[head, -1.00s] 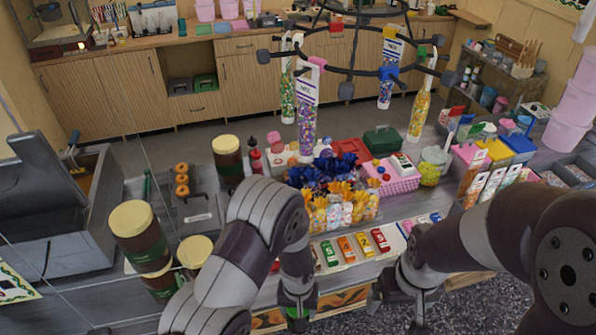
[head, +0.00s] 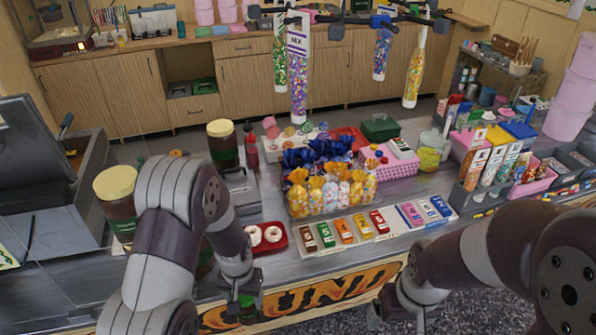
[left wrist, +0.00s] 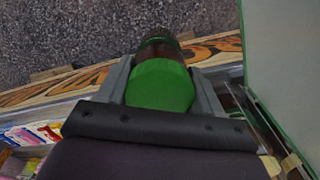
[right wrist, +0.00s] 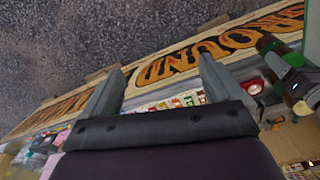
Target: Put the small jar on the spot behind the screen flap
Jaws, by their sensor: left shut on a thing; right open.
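The small jar (left wrist: 162,82) has a green lid and dark brown contents. My left gripper (left wrist: 165,75) is shut on it in the left wrist view. In the head view my left gripper (head: 240,305) hangs at the counter's front edge, with only a bit of green showing there. A pale panel with a green edge (left wrist: 285,60), perhaps the screen flap, stands right of the jar in the left wrist view. I cannot make out the spot behind it. My right gripper (head: 400,312) is open and empty in front of the counter; its spread fingers show in the right wrist view (right wrist: 160,85).
A red tray with donuts (head: 268,249), a row of coloured boxes (head: 345,230) and wrapped sweet bags (head: 330,195) stand along the counter front. Large cream-lidded jars (head: 116,200) stand at the left. Sweet tubes hang from a rack (head: 298,80) above the counter.

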